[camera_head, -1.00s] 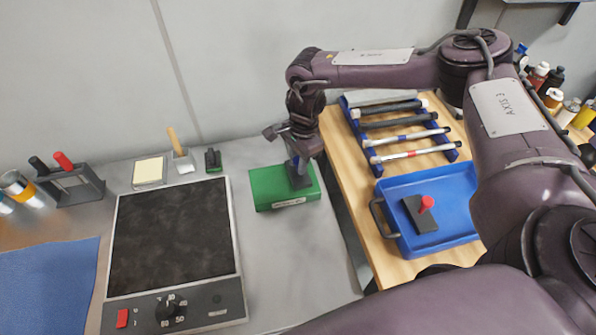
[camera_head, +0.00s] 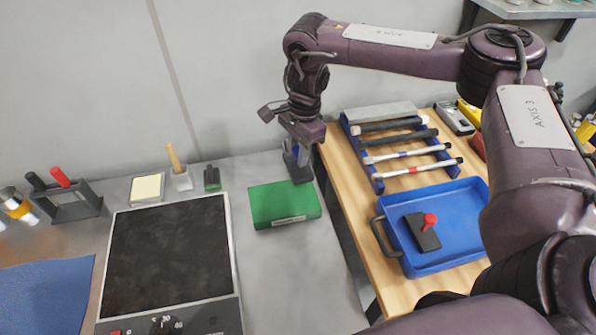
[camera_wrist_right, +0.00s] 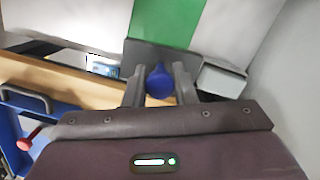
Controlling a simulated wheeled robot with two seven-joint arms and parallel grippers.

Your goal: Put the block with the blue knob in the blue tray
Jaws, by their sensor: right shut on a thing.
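The block with the blue knob (camera_wrist_right: 159,82) is a dark grey slab. My right gripper (camera_head: 298,143) is shut on the knob, with one finger on each side of it in the wrist view. In the head view the dark block (camera_head: 298,166) hangs under the gripper at the back right corner of the green box; the knob is mostly hidden there. The blue tray (camera_head: 458,195) lies on the wooden table to the right, with a block with a red knob (camera_head: 424,232) in its left part. My left gripper is not in view.
The green box (camera_head: 284,207) stands on the grey bench beside a hotplate (camera_head: 168,255). A blue rack (camera_head: 376,184) with several tubes lies behind the tray. A gap separates bench and wooden table (camera_head: 352,200). The tray's right part is free.

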